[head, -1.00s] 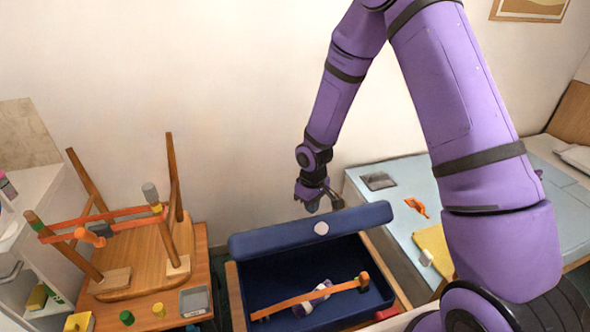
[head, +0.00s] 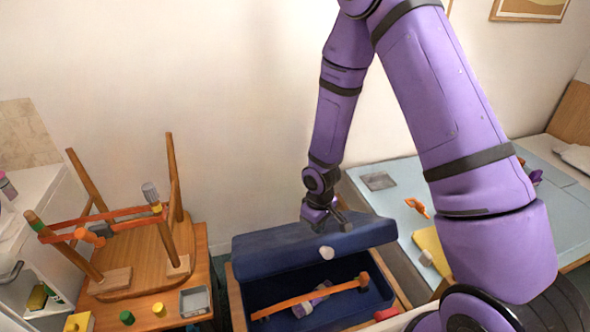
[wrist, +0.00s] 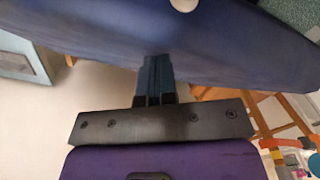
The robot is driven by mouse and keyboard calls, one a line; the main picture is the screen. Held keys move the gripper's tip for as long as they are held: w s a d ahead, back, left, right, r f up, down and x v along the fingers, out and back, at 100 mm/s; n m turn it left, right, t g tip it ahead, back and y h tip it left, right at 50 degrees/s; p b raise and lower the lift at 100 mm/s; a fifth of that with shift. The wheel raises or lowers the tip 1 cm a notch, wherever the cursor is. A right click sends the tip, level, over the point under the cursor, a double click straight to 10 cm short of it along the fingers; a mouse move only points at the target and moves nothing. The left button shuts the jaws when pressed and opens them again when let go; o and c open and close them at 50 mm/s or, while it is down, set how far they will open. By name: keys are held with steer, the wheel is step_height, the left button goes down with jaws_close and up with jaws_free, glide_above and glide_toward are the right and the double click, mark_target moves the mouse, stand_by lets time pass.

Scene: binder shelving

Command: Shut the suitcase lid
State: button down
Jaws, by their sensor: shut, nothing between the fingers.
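The dark blue suitcase (head: 258,294) stands open on a wooden support, with an orange strip (head: 305,299) and a white and purple object (head: 311,301) inside it. Its lid (head: 280,248) is partly raised and tilted over the back of the case, with a whitish round spot (head: 326,253) on it. My gripper (head: 341,222) is shut and empty at the lid's back upper side, near its right half. In the wrist view the shut fingers (wrist: 156,75) reach to the blue lid (wrist: 225,45); whether they touch it I cannot tell for sure.
An upturned wooden stool (head: 135,255) stands on a table at left, with small blocks and a grey tray (head: 195,301). A pale blue table (head: 385,205) at right holds orange and yellow items. The wall is behind.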

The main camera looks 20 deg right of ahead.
mark_target(323, 245)
steer(key=shift+s, duration=0.1)
steer(key=shift+s+f, duration=0.95)
steer(key=shift+s, duration=0.2)
steer(key=shift+s+f, duration=0.95)
steer(key=shift+s, duration=0.15)
steer(key=s+f, duration=0.4)
steer(key=shift+f, duration=0.25)
steer(key=s+f, duration=0.2)
steer(key=f, duration=0.3)
steer(key=shift+s+f, duration=0.1)
steer(key=shift+s, duration=0.3)
